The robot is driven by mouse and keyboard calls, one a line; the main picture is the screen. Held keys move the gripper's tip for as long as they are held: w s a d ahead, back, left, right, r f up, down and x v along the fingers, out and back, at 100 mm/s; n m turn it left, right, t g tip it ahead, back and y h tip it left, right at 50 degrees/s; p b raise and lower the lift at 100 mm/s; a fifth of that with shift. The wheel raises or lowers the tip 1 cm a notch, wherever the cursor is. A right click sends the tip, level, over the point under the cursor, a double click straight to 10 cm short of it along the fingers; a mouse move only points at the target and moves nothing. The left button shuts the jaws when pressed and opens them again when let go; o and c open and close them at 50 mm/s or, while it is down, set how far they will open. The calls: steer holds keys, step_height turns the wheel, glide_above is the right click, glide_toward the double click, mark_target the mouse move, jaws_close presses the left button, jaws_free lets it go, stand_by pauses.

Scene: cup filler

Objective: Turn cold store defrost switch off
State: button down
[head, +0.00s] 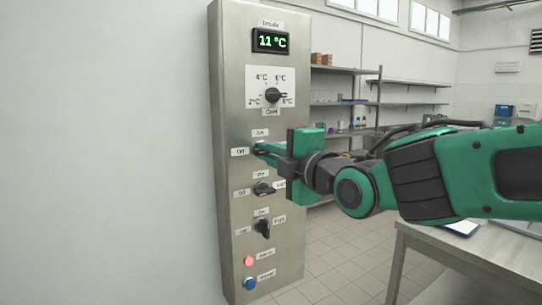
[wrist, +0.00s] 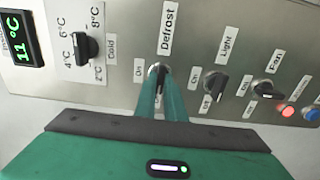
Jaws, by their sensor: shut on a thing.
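The defrost switch is a small dark knob on the steel control panel (head: 230,100), mostly hidden by my gripper in the head view. In the wrist view the knob (wrist: 158,69) shows between my fingertips, beside the Defrost label (wrist: 168,27) and the On label (wrist: 139,70). The Off label (head: 240,151) shows left of the knob in the head view. My gripper (head: 262,148) is shut on the knob, its green fingers (wrist: 161,82) on either side. The fingers hide part of the knob, and I cannot tell exactly which mark it points at.
The temperature dial (head: 272,95) and the 11 °C display (head: 271,41) are above. The light knob (head: 264,189), fan knob (head: 262,228), red lamp (head: 249,261) and blue button (head: 250,284) are below. A table (head: 470,252) stands at right, shelves (head: 345,103) behind.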

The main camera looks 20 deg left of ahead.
steer(key=shift+w+f, duration=0.1)
steer(key=shift+f, duration=0.1)
stand_by(0.3)
steer(key=c, duration=1.8)
jaws_free()
steer(key=shift+r, duration=0.1)
steer(key=shift+c, duration=0.2)
steer(key=v, duration=1.1)
